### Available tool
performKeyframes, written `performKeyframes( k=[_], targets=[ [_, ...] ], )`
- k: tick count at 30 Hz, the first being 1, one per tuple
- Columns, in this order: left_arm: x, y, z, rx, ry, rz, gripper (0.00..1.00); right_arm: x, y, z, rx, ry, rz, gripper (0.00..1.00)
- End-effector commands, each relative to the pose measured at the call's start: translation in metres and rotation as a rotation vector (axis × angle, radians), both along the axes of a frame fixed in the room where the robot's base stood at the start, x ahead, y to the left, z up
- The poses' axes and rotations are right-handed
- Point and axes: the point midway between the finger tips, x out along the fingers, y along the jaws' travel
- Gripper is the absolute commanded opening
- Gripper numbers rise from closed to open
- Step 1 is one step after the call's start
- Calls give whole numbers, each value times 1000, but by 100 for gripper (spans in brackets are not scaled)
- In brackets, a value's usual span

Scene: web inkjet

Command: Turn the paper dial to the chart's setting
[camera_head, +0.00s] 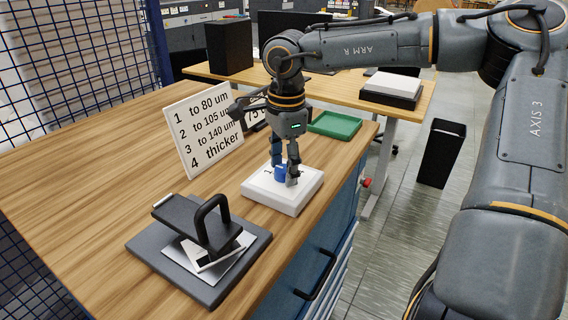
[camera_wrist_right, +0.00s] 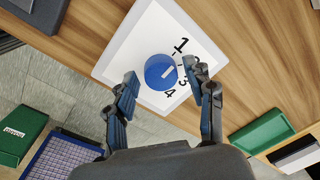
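The dial is a round blue knob (camera_head: 280,173) on a white base (camera_head: 262,191) on the wooden bench. In the right wrist view the blue dial (camera_wrist_right: 155,78) has a white pointer mark slanting up and right, roughly toward 1 or 2; the exact number is unclear. Numbers 1 to 4 are printed around its right side. My right gripper (camera_wrist_right: 165,76) is open, pointing down, with one finger on each side of the dial; contact is not clear. The white chart (camera_head: 205,128) reads 1 to 80 um, 2 to 105 um, 3 to 140 um, 4 thicker. My left gripper is not in view.
A device with a black handle (camera_head: 213,212) stands on a dark plate at the front. A green tray (camera_head: 335,125) lies behind the dial. The bench's left part is clear.

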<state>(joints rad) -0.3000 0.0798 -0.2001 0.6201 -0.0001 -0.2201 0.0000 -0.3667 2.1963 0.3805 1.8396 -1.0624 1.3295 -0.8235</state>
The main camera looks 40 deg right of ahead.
Motion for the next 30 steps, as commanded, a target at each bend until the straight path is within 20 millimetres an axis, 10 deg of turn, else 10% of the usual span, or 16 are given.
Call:
performKeyframes(
  k=[11,30],
  targets=[
    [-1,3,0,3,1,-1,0,1,0,6,-1,-3,-2,59],
    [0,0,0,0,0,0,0,-6,2,114,0,-2,-2,59]
  ],
)
